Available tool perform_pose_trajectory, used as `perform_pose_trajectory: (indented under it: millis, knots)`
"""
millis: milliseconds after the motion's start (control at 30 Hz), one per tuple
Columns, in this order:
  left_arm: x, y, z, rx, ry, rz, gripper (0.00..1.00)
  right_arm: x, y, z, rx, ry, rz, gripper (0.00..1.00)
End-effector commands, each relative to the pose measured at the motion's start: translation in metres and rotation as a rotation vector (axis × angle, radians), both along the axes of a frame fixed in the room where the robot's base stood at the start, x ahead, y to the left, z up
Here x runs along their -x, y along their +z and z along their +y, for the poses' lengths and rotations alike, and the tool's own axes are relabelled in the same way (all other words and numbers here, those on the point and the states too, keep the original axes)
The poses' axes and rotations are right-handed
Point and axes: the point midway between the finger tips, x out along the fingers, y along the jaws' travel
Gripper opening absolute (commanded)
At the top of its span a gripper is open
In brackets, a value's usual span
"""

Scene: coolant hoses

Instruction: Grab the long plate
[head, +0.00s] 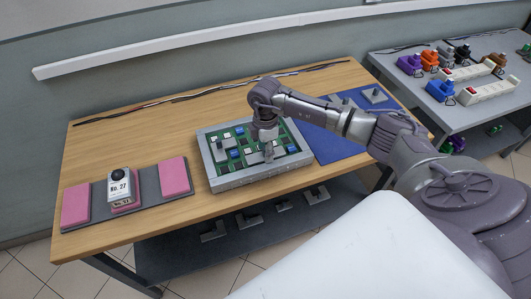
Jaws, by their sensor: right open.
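A grey tray (262,178) on the wooden table holds a green circuit board (222,166) with blue blocks and flat grey plates on it. My right gripper (269,157) points down over the middle of the board, its fingers close to a grey plate (254,158). The gripper is open, and no held object shows. More grey plates with upright knobs, one of them (374,96), lie on a blue mat (333,146) to the right, partly behind my right arm. I cannot tell which plate is the long one. My left gripper is not in view.
Pink pads (174,177) on a dark mat and a box marked No. 27 (119,187) stand at the left. Grey brackets (249,221) lie on the lower shelf. A grey table (487,119) at the right bears power strips and coloured plugs.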

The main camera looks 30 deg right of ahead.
Motion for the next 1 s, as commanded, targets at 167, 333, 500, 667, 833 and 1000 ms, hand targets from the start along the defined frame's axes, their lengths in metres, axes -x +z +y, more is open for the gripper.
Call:
perform_pose_trajectory:
  millis: [167, 333, 500, 667, 833, 1000]
  knots:
    - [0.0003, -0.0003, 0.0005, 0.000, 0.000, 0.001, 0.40, -0.0001, -0.0006, 0.0001, 0.000, 0.001, 0.000, 0.48]
    - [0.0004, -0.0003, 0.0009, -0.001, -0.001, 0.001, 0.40, -0.0001, -0.0003, 0.0001, 0.000, 0.000, 0.000, 0.23]
    - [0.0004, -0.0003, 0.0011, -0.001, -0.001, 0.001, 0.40, -0.0001, -0.0003, 0.0000, 0.000, 0.000, 0.000, 0.00]
    - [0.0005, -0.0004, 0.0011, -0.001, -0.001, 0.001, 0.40, -0.0003, 0.0000, -0.0001, 0.000, 0.000, -0.001, 0.00]
    - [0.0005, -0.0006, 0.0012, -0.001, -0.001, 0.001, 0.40, -0.0003, 0.0005, -0.0002, 0.000, 0.000, -0.001, 0.00]
    - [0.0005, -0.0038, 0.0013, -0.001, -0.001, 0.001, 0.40, -0.0009, 0.0082, -0.0003, 0.000, 0.000, -0.003, 0.00]
